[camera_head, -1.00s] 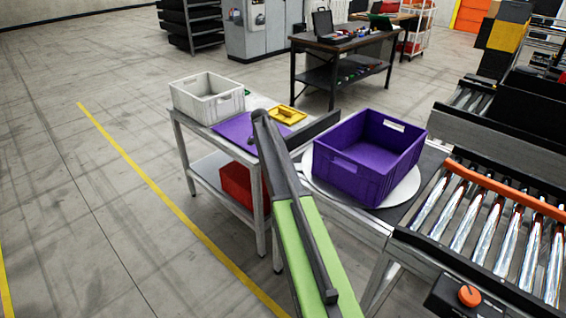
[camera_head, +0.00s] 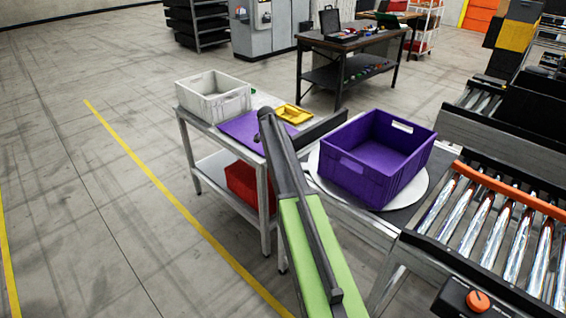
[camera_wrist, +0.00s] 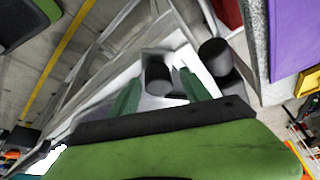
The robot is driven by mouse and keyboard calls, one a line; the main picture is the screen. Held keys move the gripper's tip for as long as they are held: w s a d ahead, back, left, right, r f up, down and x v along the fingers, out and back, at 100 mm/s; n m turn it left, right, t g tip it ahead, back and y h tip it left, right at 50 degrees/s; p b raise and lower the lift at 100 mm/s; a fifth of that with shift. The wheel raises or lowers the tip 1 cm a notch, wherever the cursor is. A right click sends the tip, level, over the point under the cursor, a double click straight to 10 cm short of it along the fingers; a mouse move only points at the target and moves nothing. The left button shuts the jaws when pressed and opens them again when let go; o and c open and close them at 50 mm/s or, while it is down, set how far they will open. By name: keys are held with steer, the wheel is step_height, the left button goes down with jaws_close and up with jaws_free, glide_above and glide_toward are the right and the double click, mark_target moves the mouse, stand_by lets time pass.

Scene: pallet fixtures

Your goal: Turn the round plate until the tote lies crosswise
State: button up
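The purple tote (camera_head: 362,183) stands upright and empty on the white round plate (camera_head: 416,190), to the left of the roller conveyor. Its two walls with handle slots face the near left and the far right. The plate's rim shows mostly on the right and at the left. My gripper's green fingers (camera_wrist: 160,78) show in the wrist view, spread apart. Dark cylinders and a pale surface lie beyond them, and I see nothing clearly held. In the head view my arm hides the gripper tips. Neither tote nor plate is clearly recognisable in the wrist view.
A bench left of the plate holds a grey crate (camera_head: 212,105), a purple mat (camera_head: 238,128) and a yellow tray (camera_head: 293,114). A red bin (camera_head: 242,185) sits on its lower shelf. An orange bar (camera_head: 510,190) crosses the conveyor rollers (camera_head: 480,222). Floor at left is clear.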

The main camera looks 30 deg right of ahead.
steer(key=s+p+v, duration=0.1)
steer(key=p+v, duration=1.5)
steer(key=v, duration=0.1)
steer(key=shift+w+r, duration=0.2)
steer(key=shift+w, duration=0.3)
